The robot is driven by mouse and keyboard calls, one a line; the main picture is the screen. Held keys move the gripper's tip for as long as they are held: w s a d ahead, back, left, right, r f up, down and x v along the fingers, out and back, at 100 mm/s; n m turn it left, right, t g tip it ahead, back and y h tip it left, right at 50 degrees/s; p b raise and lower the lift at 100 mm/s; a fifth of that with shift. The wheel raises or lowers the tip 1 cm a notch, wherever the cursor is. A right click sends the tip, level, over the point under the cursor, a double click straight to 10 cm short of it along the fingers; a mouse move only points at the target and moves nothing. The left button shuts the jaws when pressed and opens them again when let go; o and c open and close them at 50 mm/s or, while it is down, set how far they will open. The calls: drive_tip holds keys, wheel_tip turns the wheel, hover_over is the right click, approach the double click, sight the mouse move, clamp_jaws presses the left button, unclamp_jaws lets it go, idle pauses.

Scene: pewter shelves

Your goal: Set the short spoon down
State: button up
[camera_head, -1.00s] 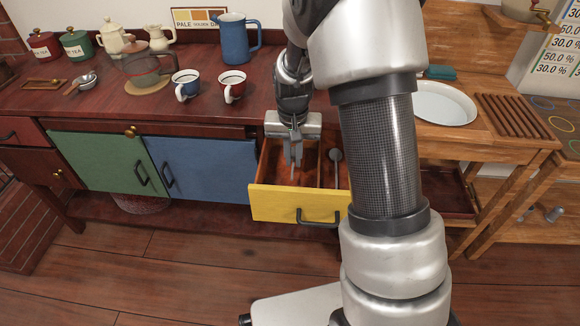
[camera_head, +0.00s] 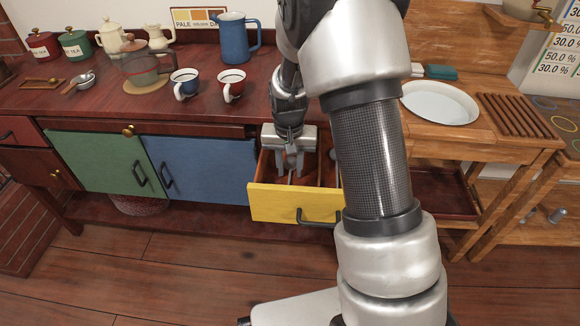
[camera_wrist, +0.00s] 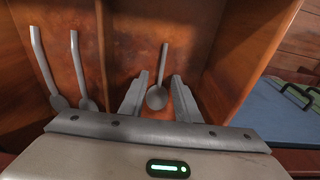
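The short spoon (camera_wrist: 157,97) is grey, with a round bowl and thin handle, in one compartment of the open yellow drawer (camera_head: 292,203). In the wrist view its bowl is between the two fingers of my gripper (camera_wrist: 159,82), with a gap on each side. The spoon seems to lie on the drawer floor; exact contact is hard to tell. My gripper (camera_head: 291,166) is open and reaches down into the drawer in the head view.
Two other spoons (camera_wrist: 78,70) lie in the neighbouring compartment, beyond a wooden divider (camera_wrist: 103,50). The drawer walls are close around my gripper.

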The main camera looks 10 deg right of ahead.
sight(289, 177)
wheel_tip(289, 177, up, 13)
drive_tip(key=s+p, duration=0.1)
drive_tip(key=p, duration=0.3)
drive_tip(key=s+r+n+t, duration=0.2)
drive_tip(key=s+r, duration=0.9)
drive_tip(key=r, duration=0.2)
drive_tip(key=s+r+n+t, duration=0.1)
drive_tip(key=s+r+t, duration=0.1)
drive_tip(key=s, duration=1)
drive_tip(key=shift+s+r+n, duration=0.15)
drive_tip(key=shift+r+n, duration=0.15)
drive_tip(key=shift+r, duration=0.35)
drive_tip(key=shift+d, duration=0.1)
drive_tip(key=shift+c, duration=0.2)
